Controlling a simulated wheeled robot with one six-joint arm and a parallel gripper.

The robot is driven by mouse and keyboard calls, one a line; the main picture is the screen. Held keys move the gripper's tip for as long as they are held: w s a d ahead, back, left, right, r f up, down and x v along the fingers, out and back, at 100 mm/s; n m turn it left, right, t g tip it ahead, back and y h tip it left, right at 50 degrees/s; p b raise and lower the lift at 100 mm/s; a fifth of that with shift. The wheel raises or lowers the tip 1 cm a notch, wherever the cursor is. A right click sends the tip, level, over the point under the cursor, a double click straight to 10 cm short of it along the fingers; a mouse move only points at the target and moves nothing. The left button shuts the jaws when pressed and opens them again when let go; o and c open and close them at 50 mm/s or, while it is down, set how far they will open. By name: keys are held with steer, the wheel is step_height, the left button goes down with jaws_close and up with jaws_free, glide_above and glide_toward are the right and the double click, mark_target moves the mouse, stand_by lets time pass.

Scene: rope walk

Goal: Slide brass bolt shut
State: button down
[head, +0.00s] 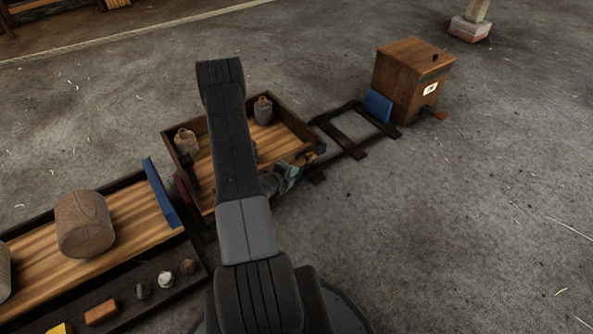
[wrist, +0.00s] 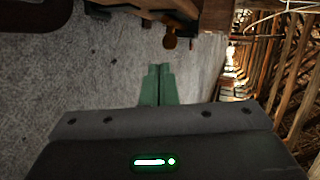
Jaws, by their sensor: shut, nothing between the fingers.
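A small brass-coloured piece, which looks like the bolt (head: 310,157), is at the right end of the wooden tray cart in the head view. In the wrist view a round brass knob (wrist: 169,42) hangs from a dark fitting just beyond my fingertips. My gripper (wrist: 158,70) has green fingers pressed together, with nothing between them. A visible gap separates the fingertips from the knob. In the head view my gripper (head: 297,170) is beside the cart's right end, partly hidden by my arm. How far the bolt is slid cannot be told.
The wooden tray cart (head: 290,110) carries grey jugs (head: 263,111). Dark rails (head: 345,145) run to a blue buffer (head: 378,106) and a wooden cabinet (head: 412,75). Another tray (head: 130,215) with a large wooden drum (head: 84,224) stands at left. The floor at right is clear.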

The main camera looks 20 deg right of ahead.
steer(key=p+v, duration=0.1)
steer(key=v, duration=0.6)
steer(key=shift+w+d, duration=0.1)
steer(key=b+x, duration=0.1)
steer(key=x, duration=1.1)
steer(key=shift+r, duration=0.3)
steer(key=shift+b, duration=0.35)
